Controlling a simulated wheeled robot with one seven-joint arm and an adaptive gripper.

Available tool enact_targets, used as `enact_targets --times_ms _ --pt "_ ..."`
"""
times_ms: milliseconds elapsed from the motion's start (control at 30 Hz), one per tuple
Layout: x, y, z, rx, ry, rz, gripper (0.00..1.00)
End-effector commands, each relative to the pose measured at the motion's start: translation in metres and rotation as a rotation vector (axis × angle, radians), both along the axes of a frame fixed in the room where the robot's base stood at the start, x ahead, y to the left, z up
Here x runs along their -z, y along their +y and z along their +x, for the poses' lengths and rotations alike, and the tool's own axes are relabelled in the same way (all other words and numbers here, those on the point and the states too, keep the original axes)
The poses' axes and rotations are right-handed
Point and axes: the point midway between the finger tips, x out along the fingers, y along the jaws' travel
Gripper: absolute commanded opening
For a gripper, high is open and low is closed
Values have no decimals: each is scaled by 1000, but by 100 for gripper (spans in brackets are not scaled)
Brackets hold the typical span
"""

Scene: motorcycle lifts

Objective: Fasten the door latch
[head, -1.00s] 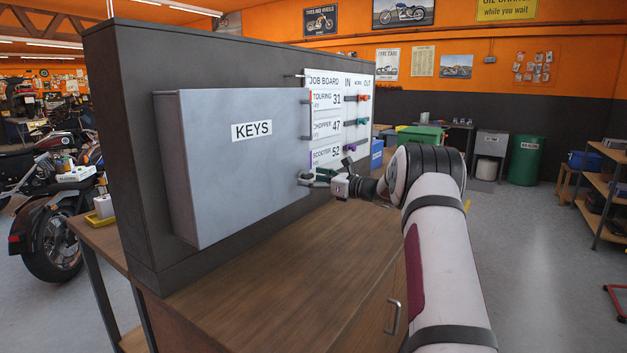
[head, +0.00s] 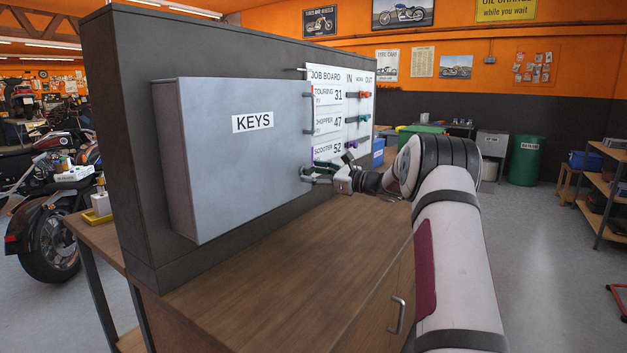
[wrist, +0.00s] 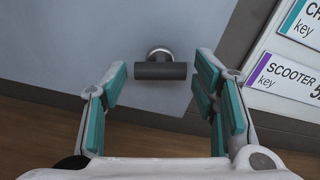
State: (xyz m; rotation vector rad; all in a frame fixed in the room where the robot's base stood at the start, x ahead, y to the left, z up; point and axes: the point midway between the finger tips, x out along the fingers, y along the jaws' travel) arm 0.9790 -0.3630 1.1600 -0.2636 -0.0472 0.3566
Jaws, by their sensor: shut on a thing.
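The grey key cabinet (head: 220,170) has a flat door marked KEYS and hangs on a dark panel above a wooden bench. The door looks closed. Its latch handle (wrist: 160,70), a short dark bar on a round silver base, lies horizontal near the door's edge in the wrist view. My gripper (head: 311,172) is at the lower right edge of the door. Finger contact is hard to make out. In the head view the latch is mostly hidden by the gripper.
The job board (head: 340,115), with key labels and coloured tags on hooks, is just right of the cabinet, close to my gripper. The wooden bench top (head: 270,245) below is mostly clear. A bench drawer handle (head: 397,315) is near my arm.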

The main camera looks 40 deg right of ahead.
Motion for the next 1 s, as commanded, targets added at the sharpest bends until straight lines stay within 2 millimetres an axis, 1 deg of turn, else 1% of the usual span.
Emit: enact_targets --times_ms 167,1000 --pt "3 -1 1 3 -60 -156 26" --pt "4 -1 1 2 -339 -901 26"
